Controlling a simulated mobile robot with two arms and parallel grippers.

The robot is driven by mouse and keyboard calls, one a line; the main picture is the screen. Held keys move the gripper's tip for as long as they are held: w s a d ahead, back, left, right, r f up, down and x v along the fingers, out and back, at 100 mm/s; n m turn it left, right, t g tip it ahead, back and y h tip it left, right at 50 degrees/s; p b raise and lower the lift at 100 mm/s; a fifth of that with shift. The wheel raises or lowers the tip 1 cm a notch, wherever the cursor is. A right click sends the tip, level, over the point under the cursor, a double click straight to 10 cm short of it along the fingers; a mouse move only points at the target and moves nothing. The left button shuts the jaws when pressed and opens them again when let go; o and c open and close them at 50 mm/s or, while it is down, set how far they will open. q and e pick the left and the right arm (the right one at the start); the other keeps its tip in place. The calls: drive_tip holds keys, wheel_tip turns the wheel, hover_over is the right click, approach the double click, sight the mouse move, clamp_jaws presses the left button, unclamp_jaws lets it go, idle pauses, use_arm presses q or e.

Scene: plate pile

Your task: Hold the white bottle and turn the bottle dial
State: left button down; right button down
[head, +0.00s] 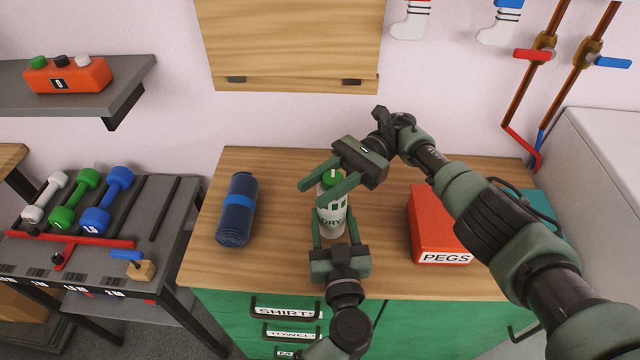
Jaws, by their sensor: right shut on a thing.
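The white bottle (333,222) stands upright on the wooden countertop. It has dark lettering, partly hidden, and a green dial (332,178) on top. My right gripper (322,186) comes in from above right and is shut on the green dial, one finger on each side. My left gripper (332,222) comes up from the front, its fingers on either side of the bottle's body. I cannot tell whether those fingers press on the bottle.
A dark blue roll (237,210) with a lighter band lies left of the bottle. A red box marked PEGS (433,226) stands to the right, near my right arm. Dumbbells (80,200) rest on a rack at left. A wooden cabinet (290,45) hangs above.

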use_arm(q)
drive_tip(key=shift+d, duration=0.15)
use_arm(e)
drive_tip(key=shift+w+d, duration=0.15)
drive_tip(key=shift+w, duration=0.05)
drive_tip(key=c, duration=1)
unclamp_jaws()
use_arm(q)
drive_tip(key=shift+w, duration=0.1)
use_arm(e)
drive_tip(key=shift+o, duration=0.2)
drive_tip(key=shift+r, duration=0.1)
wheel_tip(320, 180, up, 10)
use_arm(q)
drive_tip(key=shift+c, duration=2.3)
unclamp_jaws()
